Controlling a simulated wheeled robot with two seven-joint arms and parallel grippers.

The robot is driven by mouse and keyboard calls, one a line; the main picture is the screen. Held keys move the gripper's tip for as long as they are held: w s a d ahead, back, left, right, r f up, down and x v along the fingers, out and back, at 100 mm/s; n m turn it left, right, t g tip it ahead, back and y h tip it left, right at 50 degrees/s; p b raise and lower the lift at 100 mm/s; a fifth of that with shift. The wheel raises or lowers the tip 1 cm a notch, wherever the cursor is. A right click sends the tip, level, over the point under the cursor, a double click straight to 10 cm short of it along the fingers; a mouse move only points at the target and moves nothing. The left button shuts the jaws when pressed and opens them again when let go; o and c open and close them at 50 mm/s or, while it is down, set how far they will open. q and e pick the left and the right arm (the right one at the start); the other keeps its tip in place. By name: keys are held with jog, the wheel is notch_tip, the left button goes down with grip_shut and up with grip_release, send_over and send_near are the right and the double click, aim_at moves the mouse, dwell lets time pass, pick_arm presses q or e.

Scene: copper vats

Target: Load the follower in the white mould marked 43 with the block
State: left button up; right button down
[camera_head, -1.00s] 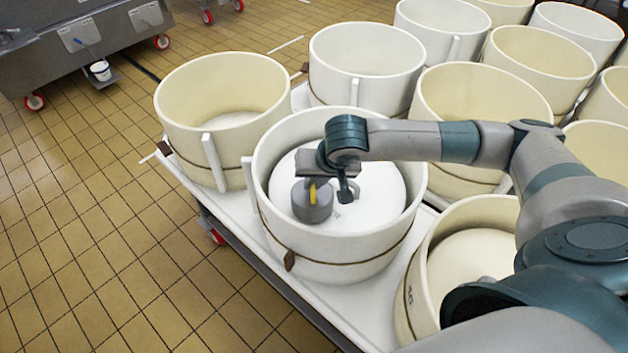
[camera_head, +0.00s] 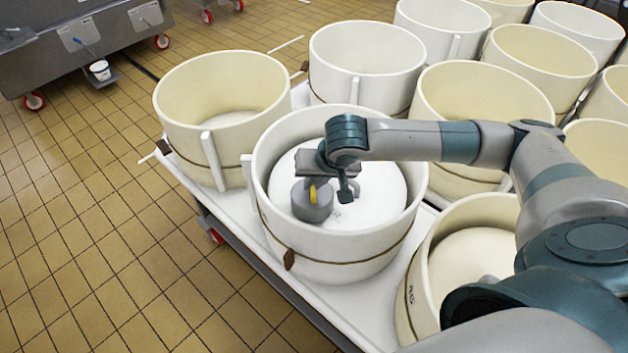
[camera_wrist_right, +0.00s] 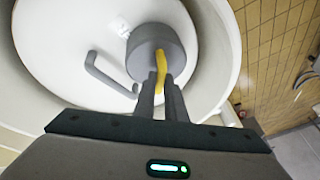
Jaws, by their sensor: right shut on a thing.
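The white mould (camera_head: 345,249) stands near the front edge of the table, a brown band around it; I cannot read its number clearly. Inside it lies the white follower (camera_head: 378,190), a round disc with a grey bar handle (camera_wrist_right: 98,72) seen in the right wrist view. The block (camera_head: 312,207) is a grey cylinder with a yellow handle; it also shows in the right wrist view (camera_wrist_right: 148,46). My right gripper (camera_wrist_right: 164,84) is shut on the yellow handle. The block is upright inside the rim, off-centre over the follower; I cannot tell whether it touches. My left gripper is not in view.
Cream and white moulds crowd around, one at left (camera_head: 222,100), one behind (camera_head: 366,65) and one at front right (camera_head: 470,255). The mould's rim encircles my right gripper closely. A grey steel vat (camera_head: 70,45) stands back left. Tiled floor at left is clear.

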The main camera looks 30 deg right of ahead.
jog(key=shift+f, duration=0.1)
dwell(0.5)
jog(key=c, duration=1.7)
grip_release()
jog(key=shift+c, duration=0.2)
jog(key=shift+s+f, duration=0.1)
jog(key=shift+f, duration=0.05)
jog(key=shift+r+p, duration=0.85)
jog(key=shift+r, duration=2.75)
